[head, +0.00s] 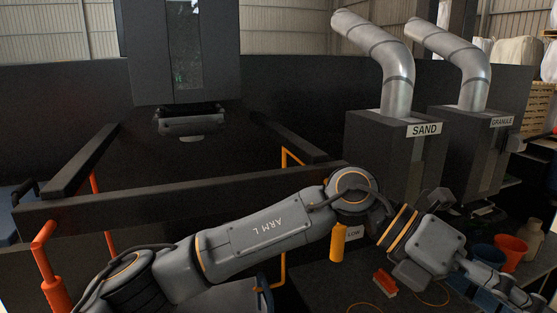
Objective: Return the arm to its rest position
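My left arm, marked "ARM L", comes in from the lower left and stretches across the picture to the lower right. My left gripper (522,298) is at the lower right, over the dark work surface (330,290) and in front of the buckets. Its fingers are small and partly overlap each other, so I cannot tell whether they are open or shut. I see nothing clearly held in it. My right gripper is not in view.
Near the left gripper stand a blue bucket (484,259), an orange bucket (510,251) and a beige bottle (532,236). A yellow bottle (338,243) and a red block-like item (385,283) are below the arm. SAND (385,155) and GRANULE (480,140) units stand behind.

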